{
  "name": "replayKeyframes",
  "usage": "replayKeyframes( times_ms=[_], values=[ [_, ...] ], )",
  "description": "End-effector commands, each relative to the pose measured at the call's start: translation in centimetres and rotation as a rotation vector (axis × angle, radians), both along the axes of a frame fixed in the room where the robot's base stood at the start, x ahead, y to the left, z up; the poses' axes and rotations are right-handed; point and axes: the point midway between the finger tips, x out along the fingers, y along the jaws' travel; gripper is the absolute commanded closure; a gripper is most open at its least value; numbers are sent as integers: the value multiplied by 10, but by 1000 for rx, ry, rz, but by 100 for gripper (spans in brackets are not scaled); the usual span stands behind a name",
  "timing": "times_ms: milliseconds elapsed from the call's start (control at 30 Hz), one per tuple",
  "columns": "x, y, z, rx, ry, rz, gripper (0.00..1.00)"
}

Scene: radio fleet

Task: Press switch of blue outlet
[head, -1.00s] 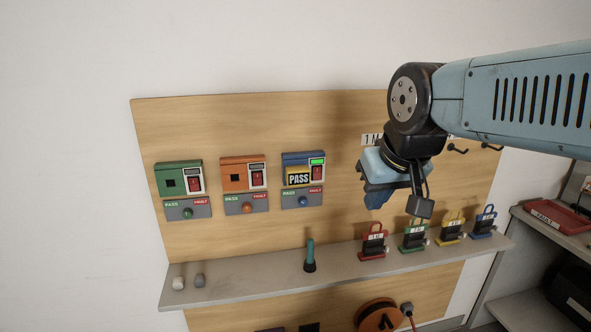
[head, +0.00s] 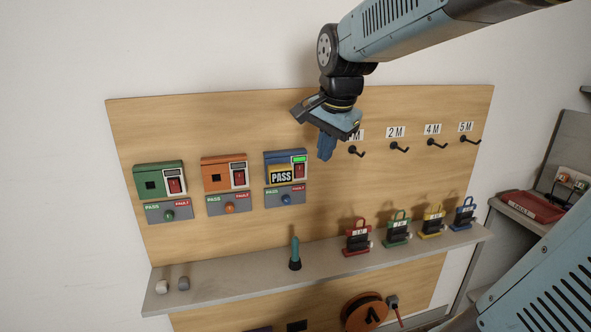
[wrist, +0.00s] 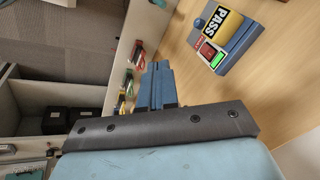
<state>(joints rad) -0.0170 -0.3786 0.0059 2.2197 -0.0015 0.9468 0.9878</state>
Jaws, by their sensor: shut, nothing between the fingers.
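The blue outlet (head: 271,160) is on the wooden board, right of the green and orange ones. A yellow PASS tag (head: 282,175) covers its left part. Its red switch (head: 299,171) is at the right, under a lit green display. A grey panel with a blue knob (head: 286,198) sits below. My gripper (head: 326,150) is shut and empty, in front of the board to the right of the blue outlet, fingers pointing down. In the wrist view the blue outlet (wrist: 232,62) and its red switch (wrist: 207,51) show at upper right, apart from my fingers (wrist: 155,85).
The green outlet (head: 151,183) and orange outlet (head: 216,178) are to the left. Hooks with length labels (head: 397,132) are to the right. A shelf (head: 235,284) below bears a green-handled tool (head: 295,254) and several coloured padlock-like items (head: 397,229).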

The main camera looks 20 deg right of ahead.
Motion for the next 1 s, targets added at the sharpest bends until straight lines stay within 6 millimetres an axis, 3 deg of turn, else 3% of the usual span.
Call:
replayKeyframes(
  times_ms=[100, 333, 500, 867, 1000],
  values=[
    [37, 0, -2, 72, 38, -210, 100],
    [80, 1, -8, 159, 76, -497, 100],
    [91, 1, -10, 180, 84, -573, 100],
    [91, 1, -11, 181, 84, -578, 100],
    [93, 1, -21, 180, 87, -577, 100]
  ],
)
